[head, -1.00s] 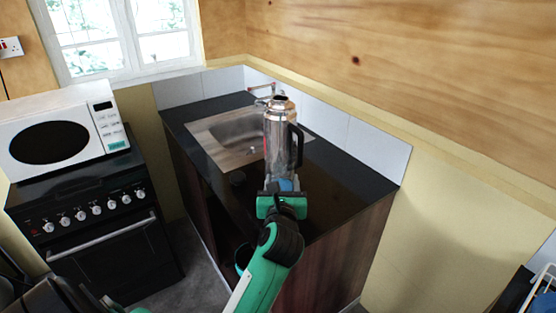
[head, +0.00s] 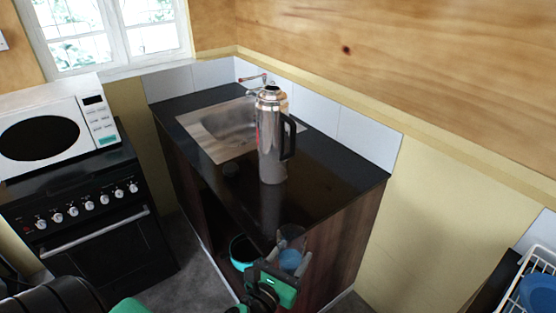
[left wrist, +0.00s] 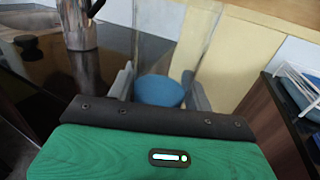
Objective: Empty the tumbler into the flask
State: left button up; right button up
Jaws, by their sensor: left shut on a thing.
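The flask (head: 270,140) is a tall shiny metal jug with a black handle on its right. It stands upright on the black counter, and its lower part shows in the left wrist view (left wrist: 76,25). My left gripper (head: 284,268) is shut on the clear tumbler (head: 293,238), in front of the counter's near end and apart from the flask. The tumbler looks roughly upright, with blue contents (left wrist: 160,91) at its bottom. Its rim is cut off in the left wrist view. My right gripper is not in view.
The counter (head: 320,180) has a sink (head: 228,132) behind the flask and a small dark round object (head: 230,168) left of it. A teal-rimmed container (head: 240,250) sits low beside my gripper. A stove (head: 90,220) with microwave (head: 50,140) stands left; a white rack (head: 540,268) right.

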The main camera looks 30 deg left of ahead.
aim_at(273, 119)
jog(key=k+j, duration=0.15)
jog(key=j, duration=0.2)
jog(key=k+j, duration=0.15)
jog(key=j, duration=0.25)
jog(key=k+j, duration=0.15)
jog(key=j, duration=0.2)
jog(key=j+z, duration=0.2)
jog(key=j, duration=1.25)
jog(key=i+j+z, duration=0.15)
jog(key=i+j, duration=0.55)
jog(key=i, duration=0.55)
